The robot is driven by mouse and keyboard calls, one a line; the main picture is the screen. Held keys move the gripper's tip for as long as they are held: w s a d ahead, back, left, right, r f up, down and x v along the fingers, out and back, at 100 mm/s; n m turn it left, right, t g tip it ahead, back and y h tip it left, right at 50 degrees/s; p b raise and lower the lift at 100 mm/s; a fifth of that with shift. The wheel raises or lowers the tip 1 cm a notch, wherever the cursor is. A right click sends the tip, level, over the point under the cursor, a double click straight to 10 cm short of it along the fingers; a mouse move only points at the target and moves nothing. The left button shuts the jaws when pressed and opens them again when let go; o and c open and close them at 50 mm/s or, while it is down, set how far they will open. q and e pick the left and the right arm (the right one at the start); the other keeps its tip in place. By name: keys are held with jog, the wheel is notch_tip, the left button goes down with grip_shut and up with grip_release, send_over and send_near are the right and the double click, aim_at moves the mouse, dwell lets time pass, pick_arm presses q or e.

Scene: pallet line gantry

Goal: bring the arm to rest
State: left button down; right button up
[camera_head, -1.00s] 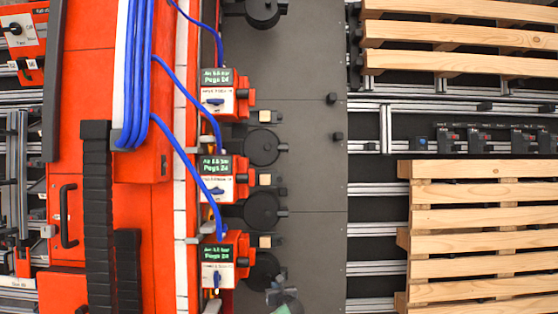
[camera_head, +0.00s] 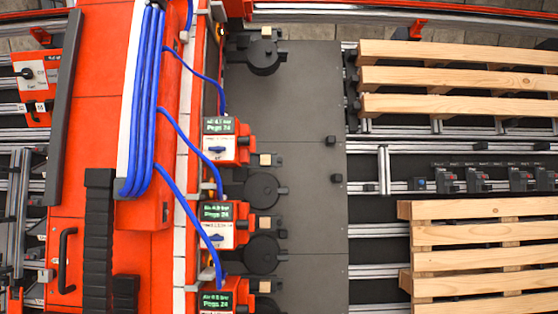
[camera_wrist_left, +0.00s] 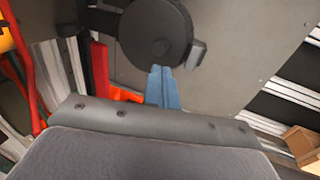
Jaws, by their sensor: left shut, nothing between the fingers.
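My left gripper (camera_wrist_left: 163,85) shows in the left wrist view as blue-grey fingers, closed together with nothing held. Behind the fingertips is a round black disc-shaped fixture (camera_wrist_left: 155,32) against a grey plate; I cannot tell whether they touch it. A dark padded part of my wrist fills the lower part of that view. In the head view neither of my arms shows.
In the head view, red units with green displays (camera_head: 219,225) and blue hoses (camera_head: 188,140) line the left of a grey plate (camera_head: 310,120). Black round fixtures (camera_head: 262,190) stand along it. Wooden pallets (camera_head: 450,80) lie at right. The plate's right half is mostly clear.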

pick_arm(q)
jog(key=s+a+f+n+g+h+b, duration=0.1)
jog(key=s+a+f+n+g+b, duration=0.25)
jog(key=s+f+n, duration=0.75)
jog(key=s+a+f+n+g+h+b, duration=0.1)
jog(key=s+a+f+n+g+b, duration=0.3)
jog(key=s+f, duration=1.15)
jog(key=s+a+f+n+g+h+b, duration=0.1)
jog(key=s+a+f+n+b, duration=0.2)
jog(key=s+a+f+n, duration=0.2)
jog(key=s+a+f+n+g+h+b, duration=0.1)
jog(key=s+a+f+n+b, duration=0.2)
jog(key=s+f+n, duration=0.8)
jog(key=s+a+f, duration=0.2)
jog(key=s+f, duration=0.1)
jog(key=s, duration=0.6)
jog(key=shift+s+a+n+g+h+b, duration=0.3)
jog(key=shift+a+n+g+b, duration=0.05)
jog(key=shift+a+n, duration=0.05)
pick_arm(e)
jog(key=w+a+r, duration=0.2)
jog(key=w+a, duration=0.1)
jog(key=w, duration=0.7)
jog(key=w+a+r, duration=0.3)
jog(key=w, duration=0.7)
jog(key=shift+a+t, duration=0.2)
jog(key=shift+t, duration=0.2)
